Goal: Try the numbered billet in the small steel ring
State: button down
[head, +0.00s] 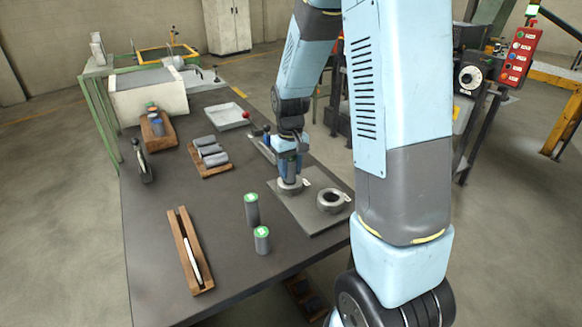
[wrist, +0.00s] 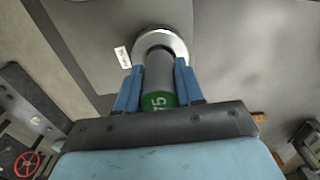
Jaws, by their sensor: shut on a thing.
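My gripper (head: 290,165) points straight down over the grey plate at the table's right side. In the wrist view its blue fingers (wrist: 158,78) are shut on an upright grey billet (wrist: 159,67) with a green top numbered 75. The billet's lower end meets a steel ring (wrist: 178,40), which also shows in the head view (head: 291,189) under my gripper. The billet lines up with the ring's opening; I cannot tell how deep it sits. A second steel ring (head: 332,204), open and empty, lies to the right on the plate (head: 310,222).
Two green-topped billets (head: 252,210) (head: 262,241) stand left of the plate. A wooden rack (head: 186,248) lies at front left. Grey billets lie on a wooden tray (head: 211,170) behind. A shallow grey tray (head: 224,117) is farther back.

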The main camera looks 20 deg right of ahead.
aim_at(290, 159)
jog(key=shift+f, duration=0.95)
dwell(1.2)
jog(key=c, duration=0.6)
grip_release()
jog(key=shift+c, duration=0.2)
notch_tip(290, 159, up, 14)
jog(key=shift+f, duration=0.15)
